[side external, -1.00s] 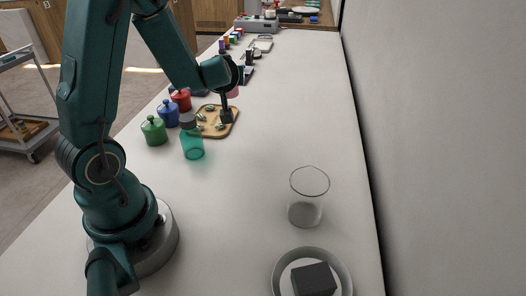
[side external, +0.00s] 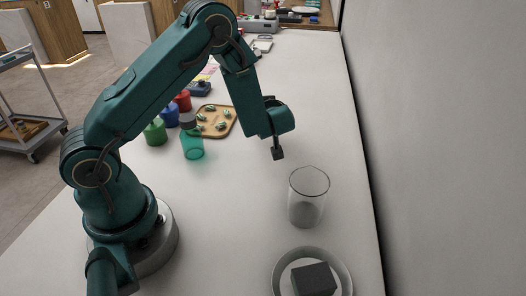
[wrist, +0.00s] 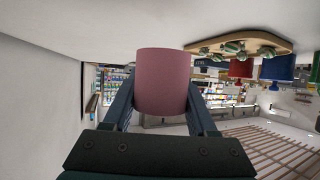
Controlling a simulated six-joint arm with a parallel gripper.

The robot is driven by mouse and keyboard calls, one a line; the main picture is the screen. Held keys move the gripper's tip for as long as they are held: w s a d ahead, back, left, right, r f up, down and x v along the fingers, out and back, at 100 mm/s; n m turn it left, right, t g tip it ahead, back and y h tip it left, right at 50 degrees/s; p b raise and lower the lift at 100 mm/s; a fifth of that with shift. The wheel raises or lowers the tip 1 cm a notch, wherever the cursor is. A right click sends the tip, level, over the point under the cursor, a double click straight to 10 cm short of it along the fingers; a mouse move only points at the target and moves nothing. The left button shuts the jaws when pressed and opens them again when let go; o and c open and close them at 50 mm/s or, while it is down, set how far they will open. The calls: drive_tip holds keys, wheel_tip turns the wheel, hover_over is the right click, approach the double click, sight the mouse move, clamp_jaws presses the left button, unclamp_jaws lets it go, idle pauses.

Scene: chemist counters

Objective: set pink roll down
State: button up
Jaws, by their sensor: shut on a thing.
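The pink roll (wrist: 163,80) is between my gripper's two fingers in the wrist view. My gripper (side external: 277,153) is shut on it. In the side external view the gripper hangs over the bare white counter, behind and left of the clear glass beaker (side external: 308,197) and to the right of the wooden board. I cannot make out the roll in the side external view; the gripper and wrist seem to hide it.
The wooden board (side external: 232,131) holds several small green-and-white pieces. Green (side external: 154,132), blue (side external: 169,117) and red (side external: 183,101) pots and a teal glass (side external: 193,147) stand left of it. A bowl (side external: 345,280) with a dark block (side external: 313,280) sits in front. The wall bounds the right.

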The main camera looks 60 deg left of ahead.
drive_tip(key=shift+w+d+f, duration=0.1)
drive_tip(key=shift+f, duration=1.95)
drive_tip(key=shift+f, duration=0.2)
drive_tip(key=o, duration=1.4)
drive_tip(key=shift+c, duration=0.2)
drive_tip(key=shift+r, duration=0.1)
drive_tip(key=shift+r, duration=0.15)
drive_tip(key=v, duration=0.7)
drive_tip(key=shift+d, duration=0.2)
